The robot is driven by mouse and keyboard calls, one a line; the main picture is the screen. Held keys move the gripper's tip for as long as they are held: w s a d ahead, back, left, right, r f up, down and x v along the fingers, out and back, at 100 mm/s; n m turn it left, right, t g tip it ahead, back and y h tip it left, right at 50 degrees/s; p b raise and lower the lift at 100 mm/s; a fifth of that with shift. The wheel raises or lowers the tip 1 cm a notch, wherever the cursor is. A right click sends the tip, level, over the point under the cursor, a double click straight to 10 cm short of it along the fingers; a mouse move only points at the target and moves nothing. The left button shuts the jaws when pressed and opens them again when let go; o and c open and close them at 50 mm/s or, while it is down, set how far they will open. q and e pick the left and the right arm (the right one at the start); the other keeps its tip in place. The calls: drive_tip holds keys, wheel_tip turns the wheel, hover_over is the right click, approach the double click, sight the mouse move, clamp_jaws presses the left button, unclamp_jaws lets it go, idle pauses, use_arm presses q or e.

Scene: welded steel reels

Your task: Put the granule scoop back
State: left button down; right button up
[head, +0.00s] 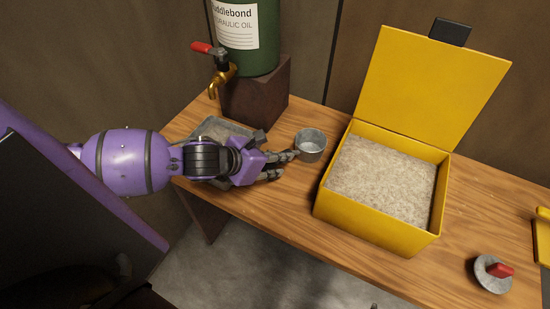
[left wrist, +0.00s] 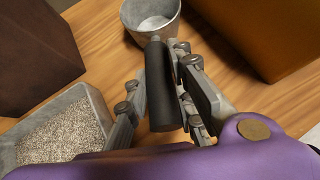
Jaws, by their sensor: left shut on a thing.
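The granule scoop is a grey metal cup (head: 311,145) with a dark handle. In the left wrist view its black handle (left wrist: 161,88) lies between the fingers and its empty-looking cup (left wrist: 151,20) points away from me. My left gripper (head: 290,164) is shut on the handle; its fingers also show in the left wrist view (left wrist: 165,95). The cup is just left of the yellow box (head: 376,233), over the wooden bench. I cannot tell whether it touches the bench. The box's lid (head: 432,85) stands open, and pale granules (head: 385,180) fill it. My right gripper is not in view.
A grey tray (head: 226,123) of granules lies partly hidden behind my left gripper. A green oil drum (head: 247,55) with a brass tap (head: 222,78) stands on a brown block (head: 255,98). A red-handled round thing (head: 493,273) sits at the bench's front right.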

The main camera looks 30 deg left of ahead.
use_arm(q)
drive_tip(key=c, duration=1.5)
unclamp_jaws()
drive_tip(key=shift+f, duration=0.1)
drive_tip(key=shift+s+a+r, duration=0.1)
drive_tip(key=shift+a+r, duration=0.05)
drive_tip(key=shift+r, duration=0.2)
drive_tip(key=p+v, duration=0.1)
drive_tip(key=v, duration=1)
drive_tip(key=shift+s+r, duration=0.2)
drive_tip(key=shift+s, duration=0.1)
